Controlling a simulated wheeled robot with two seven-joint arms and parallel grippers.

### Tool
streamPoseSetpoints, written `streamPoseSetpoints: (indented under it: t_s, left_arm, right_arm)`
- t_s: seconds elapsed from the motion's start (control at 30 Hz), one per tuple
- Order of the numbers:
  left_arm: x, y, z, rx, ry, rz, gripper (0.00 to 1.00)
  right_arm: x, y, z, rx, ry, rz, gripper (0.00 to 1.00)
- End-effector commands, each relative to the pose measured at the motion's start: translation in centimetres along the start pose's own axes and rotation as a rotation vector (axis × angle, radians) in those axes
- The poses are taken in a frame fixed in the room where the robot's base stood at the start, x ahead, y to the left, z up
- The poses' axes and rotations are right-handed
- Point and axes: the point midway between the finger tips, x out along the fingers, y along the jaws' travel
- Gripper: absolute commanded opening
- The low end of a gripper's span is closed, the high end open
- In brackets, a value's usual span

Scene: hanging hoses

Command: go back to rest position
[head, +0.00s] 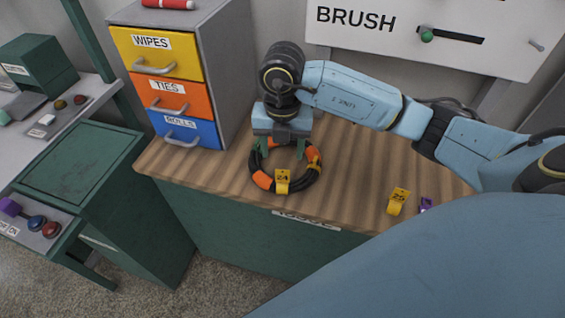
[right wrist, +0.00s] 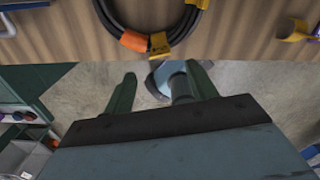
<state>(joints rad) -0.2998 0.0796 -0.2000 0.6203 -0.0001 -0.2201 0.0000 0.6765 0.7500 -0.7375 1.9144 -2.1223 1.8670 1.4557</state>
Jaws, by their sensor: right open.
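A coiled black hose (head: 314,178) with orange bands and a yellow tag marked 24 (head: 283,181) lies on the wooden counter. My right gripper (head: 281,147) is over the far side of this coil, with its green fingers pointing down. In the right wrist view, the open fingers (right wrist: 160,74) are spread with nothing between them. Part of the coil (right wrist: 182,30) shows beyond the fingertips there, apart from them. My left gripper is in neither view.
The counter (head: 225,175) also bears a yellow tag marked 25 (head: 398,201) and a small purple piece (head: 426,204). A drawer unit (head: 230,65) stands to the left, close to my gripper. A white BRUSH panel (head: 460,55) is on the wall behind. A green cabinet (head: 80,165) stands at left.

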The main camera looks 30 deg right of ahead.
Motion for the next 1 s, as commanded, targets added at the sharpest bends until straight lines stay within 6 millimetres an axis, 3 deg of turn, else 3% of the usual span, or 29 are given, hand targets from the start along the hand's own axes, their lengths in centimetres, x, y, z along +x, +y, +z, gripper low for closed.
streamPoseSetpoints:
  t_s: [0.2, 0.47, 0.57, 0.67, 0.77, 0.9, 1.0]
  left_arm:
    - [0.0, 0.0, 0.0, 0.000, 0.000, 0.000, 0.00]
    - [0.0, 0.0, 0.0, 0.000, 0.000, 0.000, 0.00]
    - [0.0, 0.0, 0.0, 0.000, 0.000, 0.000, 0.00]
    - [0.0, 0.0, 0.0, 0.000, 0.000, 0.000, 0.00]
    - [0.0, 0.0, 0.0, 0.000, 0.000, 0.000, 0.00]
    - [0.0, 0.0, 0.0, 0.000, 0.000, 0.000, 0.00]
    - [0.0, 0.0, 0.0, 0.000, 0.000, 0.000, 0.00]
  right_arm:
    - [-3.1, 0.0, 0.0, 0.000, -0.002, 0.001, 0.57]
    - [-3.7, 0.0, -0.1, -0.002, 0.002, 0.001, 0.57]
    - [-3.3, 0.8, -0.9, -0.030, 0.031, 0.042, 0.57]
    - [-2.7, 3.3, -3.6, -0.110, 0.116, 0.173, 0.57]
    - [-2.8, 6.9, -7.9, -0.211, 0.250, 0.395, 0.57]
    - [-5.7, 11.5, -14.0, -0.291, 0.444, 0.778, 0.57]
    - [-9.2, 13.7, -16.8, -0.278, 0.554, 1.057, 0.57]
